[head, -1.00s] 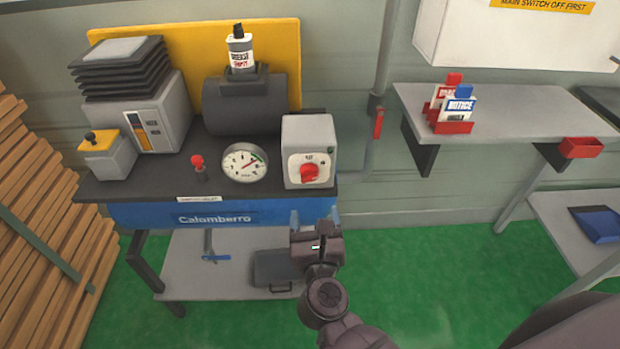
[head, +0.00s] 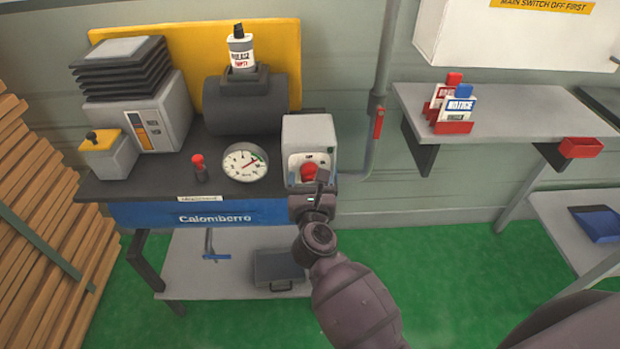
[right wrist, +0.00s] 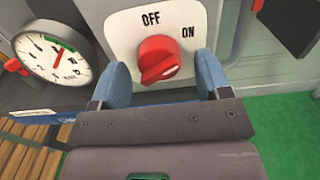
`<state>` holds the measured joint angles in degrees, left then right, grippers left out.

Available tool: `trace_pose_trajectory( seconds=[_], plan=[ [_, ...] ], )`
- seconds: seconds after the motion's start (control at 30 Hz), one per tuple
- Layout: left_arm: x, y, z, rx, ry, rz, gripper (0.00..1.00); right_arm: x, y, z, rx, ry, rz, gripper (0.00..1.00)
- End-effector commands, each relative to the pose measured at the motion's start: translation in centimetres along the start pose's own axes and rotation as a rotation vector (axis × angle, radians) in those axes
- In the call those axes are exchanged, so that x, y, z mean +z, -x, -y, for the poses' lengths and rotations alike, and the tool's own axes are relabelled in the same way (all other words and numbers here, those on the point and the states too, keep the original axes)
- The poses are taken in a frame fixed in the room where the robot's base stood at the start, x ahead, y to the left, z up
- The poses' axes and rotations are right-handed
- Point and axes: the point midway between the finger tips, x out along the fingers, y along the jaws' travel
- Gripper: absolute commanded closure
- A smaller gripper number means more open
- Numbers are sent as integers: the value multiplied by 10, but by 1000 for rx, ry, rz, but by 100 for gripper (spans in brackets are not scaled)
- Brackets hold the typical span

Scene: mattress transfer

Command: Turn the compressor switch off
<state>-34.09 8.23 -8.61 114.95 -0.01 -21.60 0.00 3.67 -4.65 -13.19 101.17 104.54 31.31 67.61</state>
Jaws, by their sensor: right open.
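The compressor switch is a red rotary knob (right wrist: 158,57) on a white plate marked OFF at the top and ON at the upper right, in the right wrist view. In the head view the knob (head: 309,172) sits on the front of a grey box (head: 308,132) at the bench's right end. My right gripper (right wrist: 164,74) is open, with its blue fingers on either side of the knob, just in front of the plate. I cannot tell whether they touch it. In the head view the gripper (head: 311,184) partly covers the knob. My left gripper is not in view.
A pressure gauge (head: 245,162) and a small red-topped lever (head: 198,166) stand left of the box. A pipe with a red handle (head: 378,122) runs right of it. A wall shelf (head: 530,118) holds notice cards (head: 458,105). Green floor (head: 440,270) is clear.

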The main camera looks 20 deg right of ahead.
Motion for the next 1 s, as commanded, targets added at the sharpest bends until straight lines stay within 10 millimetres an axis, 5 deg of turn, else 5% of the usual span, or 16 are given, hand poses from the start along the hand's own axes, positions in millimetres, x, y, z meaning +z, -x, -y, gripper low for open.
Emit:
trace_pose_trajectory(
  seconds=[0.4,0.7,1.0],
  plan=[
    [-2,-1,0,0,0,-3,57,0,-6,0,0,0,0,31],
    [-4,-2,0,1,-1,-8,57,0,-6,0,0,0,0,77],
    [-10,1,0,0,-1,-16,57,2,-6,0,0,35,1,78]
  ],
)
